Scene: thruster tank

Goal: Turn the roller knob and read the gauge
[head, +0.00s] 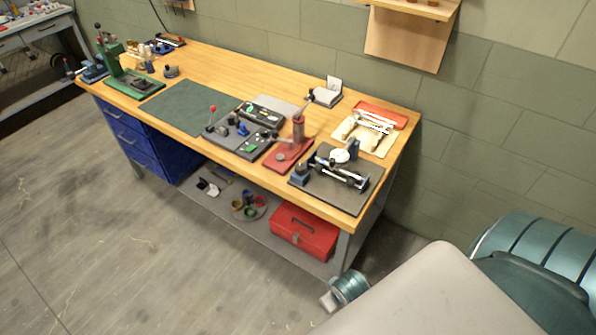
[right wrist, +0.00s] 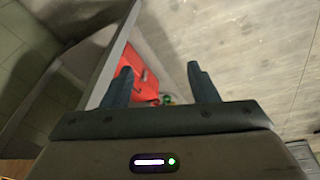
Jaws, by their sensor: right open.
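A roller fixture on a dark base plate (head: 345,193) stands at the right front of the wooden workbench. It carries a dark horizontal roller assembly (head: 340,173) and a round white-faced gauge (head: 340,156). The gauge is too small to read. A small blue-grey block (head: 300,173) is at the fixture's left end; I cannot tell whether it is the knob. My right gripper (right wrist: 161,80) is open in the right wrist view, with nothing between its fingers. It is off the bench's end, apart from the fixture. My left gripper is not in view.
A red press (head: 290,152) stands left of the fixture, and a tray of tools (head: 372,138) lies behind it. A green mat (head: 190,107) covers part of the bench. A red toolbox (head: 304,230) sits on the lower shelf. The floor in front is clear.

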